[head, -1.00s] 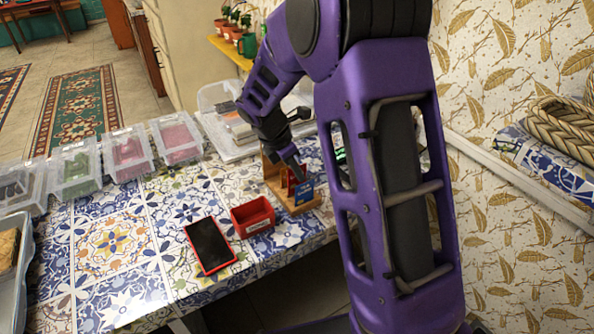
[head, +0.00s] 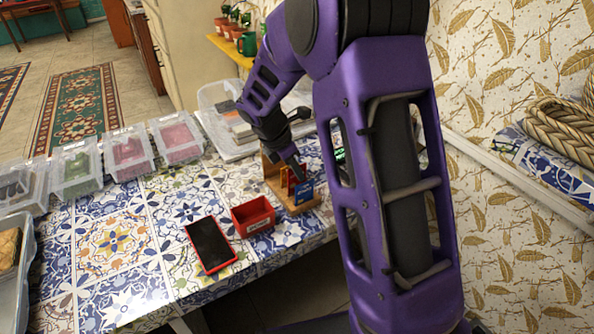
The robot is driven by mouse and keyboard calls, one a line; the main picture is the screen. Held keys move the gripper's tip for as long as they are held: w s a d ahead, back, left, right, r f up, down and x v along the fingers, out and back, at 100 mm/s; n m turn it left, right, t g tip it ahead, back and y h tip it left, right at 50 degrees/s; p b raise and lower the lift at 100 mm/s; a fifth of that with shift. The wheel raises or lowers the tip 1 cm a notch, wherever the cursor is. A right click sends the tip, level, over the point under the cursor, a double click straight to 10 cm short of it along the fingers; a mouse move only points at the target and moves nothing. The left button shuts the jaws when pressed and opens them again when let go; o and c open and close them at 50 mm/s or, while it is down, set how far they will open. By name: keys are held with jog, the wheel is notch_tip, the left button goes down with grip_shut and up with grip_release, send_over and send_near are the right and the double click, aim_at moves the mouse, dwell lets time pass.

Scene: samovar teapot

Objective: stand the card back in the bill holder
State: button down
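The wooden bill holder (head: 272,179) stands on the tiled table near its right side, just right of the red box. A blue card (head: 302,192) is upright at the front of the holder, with a red card (head: 288,177) behind it. My gripper (head: 298,172) reaches down from above and behind, with its tip at the cards in the holder. The fingers are small and partly hidden, so I cannot tell whether they are open or shut on a card.
A small red box (head: 252,217) and a red-edged phone (head: 210,245) lie left of the holder. Several clear bins (head: 127,152) line the left back edge. A clear tray (head: 222,95) stands behind my arm. The patterned wall is on the right. The left middle of the table (head: 115,235) is mostly clear.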

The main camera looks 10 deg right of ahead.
jog(key=shift+f+b, duration=0.45)
jog(key=shift+f, duration=0.45)
jog(key=c, duration=1.6)
grip_release()
jog(key=c, duration=1)
grip_release()
jog(key=shift+o, duration=0.2)
jog(key=shift+o, duration=0.6)
jog(key=shift+r, duration=0.1)
notch_tip(320, 180, up, 7)
jog(key=p, duration=0.6)
jog(key=shift+p, duration=0.4)
